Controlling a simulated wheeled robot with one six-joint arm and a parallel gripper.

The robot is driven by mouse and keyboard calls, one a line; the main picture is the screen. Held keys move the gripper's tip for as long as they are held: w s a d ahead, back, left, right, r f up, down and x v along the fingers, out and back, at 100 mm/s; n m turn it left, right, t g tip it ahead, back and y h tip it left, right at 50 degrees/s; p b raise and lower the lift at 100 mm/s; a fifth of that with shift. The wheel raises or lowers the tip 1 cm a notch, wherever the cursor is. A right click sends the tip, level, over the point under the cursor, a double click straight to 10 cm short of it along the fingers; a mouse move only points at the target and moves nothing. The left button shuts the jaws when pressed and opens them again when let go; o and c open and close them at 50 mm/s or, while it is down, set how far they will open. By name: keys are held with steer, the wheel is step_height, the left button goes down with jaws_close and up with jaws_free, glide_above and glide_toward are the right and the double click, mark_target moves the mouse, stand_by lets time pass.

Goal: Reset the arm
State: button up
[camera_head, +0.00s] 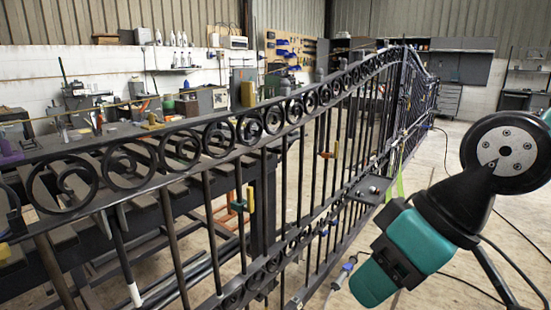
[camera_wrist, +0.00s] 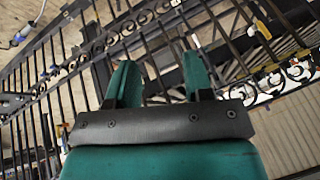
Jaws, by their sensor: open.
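My gripper (camera_wrist: 160,62) shows in the wrist view with its two green fingers spread apart. The gap between them is empty, and the bars and scrolls of the gate lie behind it. In the head view my green and black arm (camera_head: 410,240) is bent at the right side, in front of the gate. I cannot make out the fingertips there. The black scroll gate (camera_head: 265,155) runs from the near left to the far right, with a row of round scrolls under its top rail. I see no contact between my gripper and the gate.
A dark slatted workbench (camera_head: 90,215) stands behind the gate at the left. A blue-handled tool (camera_head: 345,270) is by the gate's lower part. Clamps (camera_head: 240,203) sit among the bars. Cables cross the floor at the right. Open concrete floor (camera_head: 440,165) lies between gate and arm.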

steer(key=s+d+g+h+p, duration=0.1)
steer(key=s+d+h+p, duration=0.15)
steer(key=s, duration=0.35)
step_height(320, 180, up, 12)
steer(key=y+p, duration=0.1)
steer(key=p, duration=1)
steer(key=shift+w+d+m+p, duration=0.2)
steer(key=shift+d+m+p, duration=0.1)
steer(key=shift+m, duration=0.1)
steer(key=shift+f, duration=0.15)
